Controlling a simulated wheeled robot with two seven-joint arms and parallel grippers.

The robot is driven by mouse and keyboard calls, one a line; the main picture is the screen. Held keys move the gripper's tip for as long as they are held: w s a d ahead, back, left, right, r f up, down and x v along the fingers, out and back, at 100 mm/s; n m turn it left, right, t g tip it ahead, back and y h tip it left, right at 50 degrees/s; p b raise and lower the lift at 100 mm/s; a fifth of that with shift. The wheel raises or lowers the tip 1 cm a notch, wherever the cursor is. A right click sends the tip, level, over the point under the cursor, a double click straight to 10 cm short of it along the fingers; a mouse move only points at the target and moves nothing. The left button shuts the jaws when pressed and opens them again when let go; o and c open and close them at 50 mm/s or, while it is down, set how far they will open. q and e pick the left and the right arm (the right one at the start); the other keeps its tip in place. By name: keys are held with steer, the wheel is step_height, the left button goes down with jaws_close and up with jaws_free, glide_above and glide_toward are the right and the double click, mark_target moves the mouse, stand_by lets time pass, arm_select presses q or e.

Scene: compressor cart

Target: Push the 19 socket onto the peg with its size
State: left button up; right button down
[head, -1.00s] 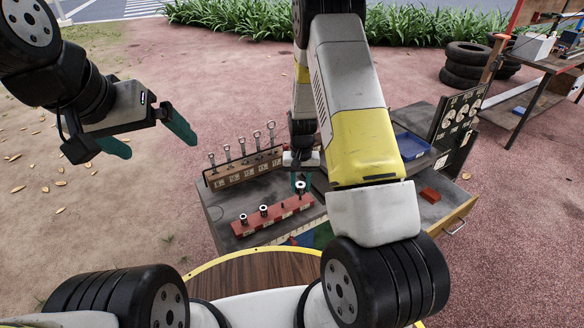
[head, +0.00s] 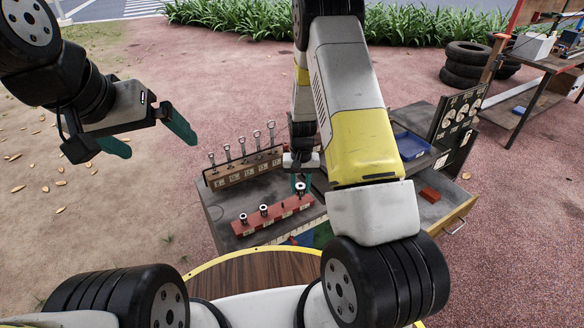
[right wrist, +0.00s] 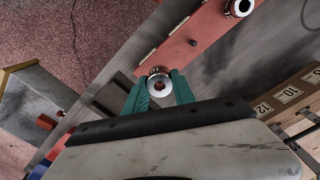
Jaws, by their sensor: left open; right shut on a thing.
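A red rail (head: 272,216) lies on the cart top, with two sockets (head: 243,218) (head: 264,210) standing towards its left end. My right gripper (head: 299,181) is at the rail's right end, shut on a silver socket (head: 300,188). In the right wrist view, teal fingertips clasp this socket (right wrist: 159,83) over the end of the rail (right wrist: 180,40). A small bare peg (right wrist: 193,42) shows beside it, then another socket (right wrist: 238,8). I cannot read the socket's size or tell whether it sits on a peg. My left gripper (head: 148,140) is open and empty, left of the cart.
Behind the rail, a brown rack (head: 240,170) with number labels holds several upright wrenches. A blue tray (head: 411,146) and a dark panel with gauges (head: 461,115) are on the right. An open drawer (head: 450,218) holds a red block (head: 429,194).

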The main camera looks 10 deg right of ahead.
steer(key=shift+f, duration=1.3)
steer(key=c, duration=1)
jaws_free()
steer(key=shift+o, duration=0.2)
steer(key=shift+r, duration=3.95)
